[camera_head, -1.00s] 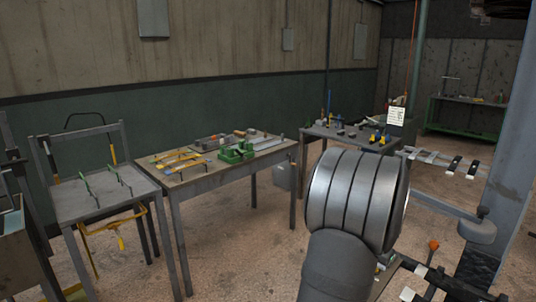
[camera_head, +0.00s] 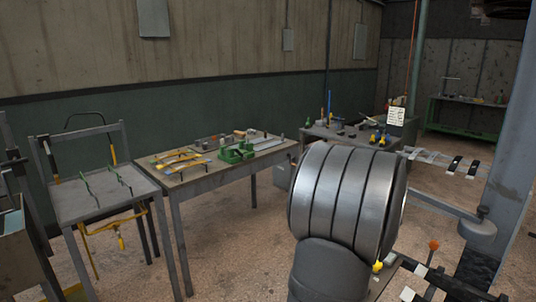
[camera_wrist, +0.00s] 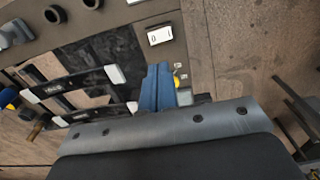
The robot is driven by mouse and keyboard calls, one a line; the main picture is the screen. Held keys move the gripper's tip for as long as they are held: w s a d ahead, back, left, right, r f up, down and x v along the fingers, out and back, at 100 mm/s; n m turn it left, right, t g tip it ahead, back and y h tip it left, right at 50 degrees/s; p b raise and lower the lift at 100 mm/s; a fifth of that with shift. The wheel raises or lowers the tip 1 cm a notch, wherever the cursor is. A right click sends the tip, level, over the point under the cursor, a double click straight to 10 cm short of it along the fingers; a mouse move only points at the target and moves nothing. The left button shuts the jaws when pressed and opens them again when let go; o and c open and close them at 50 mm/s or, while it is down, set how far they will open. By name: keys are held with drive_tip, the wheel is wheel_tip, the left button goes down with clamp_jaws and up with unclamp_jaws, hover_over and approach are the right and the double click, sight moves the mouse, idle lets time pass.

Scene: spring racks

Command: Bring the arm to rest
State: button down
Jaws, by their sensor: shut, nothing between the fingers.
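My gripper (camera_wrist: 157,88) shows in the wrist view as two blue fingers side by side, closed together with nothing between them. They point over a dark rack (camera_wrist: 100,45); whether they touch it, I cannot tell. Black bars with white ends (camera_wrist: 75,88) lie left of the fingers. In the head view my thick grey arm stands at the lower right and the gripper is hidden.
In the head view a table with a green fixture (camera_head: 236,153) and yellow springs stands left of my arm. A small table (camera_head: 95,195) is at far left. A grey post (camera_head: 510,150) stands at right. Floor shows between.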

drive_tip(key=shift+f, duration=0.95)
